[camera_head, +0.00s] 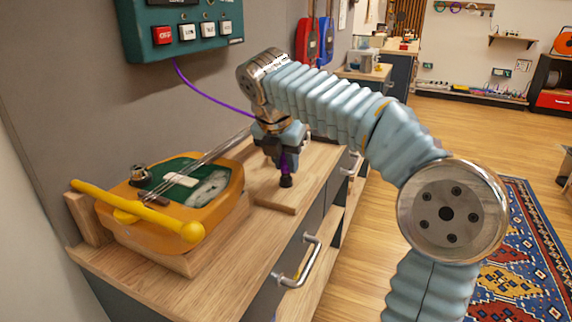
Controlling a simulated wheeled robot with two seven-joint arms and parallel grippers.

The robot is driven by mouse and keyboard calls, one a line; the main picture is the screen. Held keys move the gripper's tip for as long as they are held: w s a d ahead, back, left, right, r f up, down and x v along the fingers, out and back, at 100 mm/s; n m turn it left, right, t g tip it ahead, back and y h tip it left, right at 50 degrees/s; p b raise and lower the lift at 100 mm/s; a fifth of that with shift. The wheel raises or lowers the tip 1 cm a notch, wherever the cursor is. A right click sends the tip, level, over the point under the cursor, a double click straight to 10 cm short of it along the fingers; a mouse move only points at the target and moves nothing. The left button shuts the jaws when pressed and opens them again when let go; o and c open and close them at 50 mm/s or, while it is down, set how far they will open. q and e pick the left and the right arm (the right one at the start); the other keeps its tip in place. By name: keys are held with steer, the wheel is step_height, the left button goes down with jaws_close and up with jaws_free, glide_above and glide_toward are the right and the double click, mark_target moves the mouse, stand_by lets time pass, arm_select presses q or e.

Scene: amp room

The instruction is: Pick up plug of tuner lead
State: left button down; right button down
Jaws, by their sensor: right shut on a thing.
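A purple tuner lead (207,97) runs down from the green tuner box (184,38) on the wall toward my right gripper. The lead's plug (286,181) is dark with a purple part above it. It hangs upright at the fingertips of my right gripper (285,163), which is shut on it. The plug's lower end is just over or touching a small wooden block on the bench; I cannot tell which. The fingers partly hide the plug's upper part. My left gripper is not in view.
An orange stringed instrument (220,188) with a yellow bar (135,209) lies on the wooden bench (190,290), left of my gripper. A metal drawer handle (303,262) sticks out from the bench front. A patterned rug (520,250) lies on the open floor at right.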

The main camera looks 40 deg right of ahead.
steer(key=v, duration=0.3)
steer(key=shift+w+d+r, duration=0.1)
steer(key=shift+d, duration=0.15)
steer(key=s+a+r, duration=0.8)
steer(key=s+r, duration=0.1)
steer(key=s, duration=0.1)
steer(key=shift+a, duration=0.4)
steer(key=shift+s, duration=0.1)
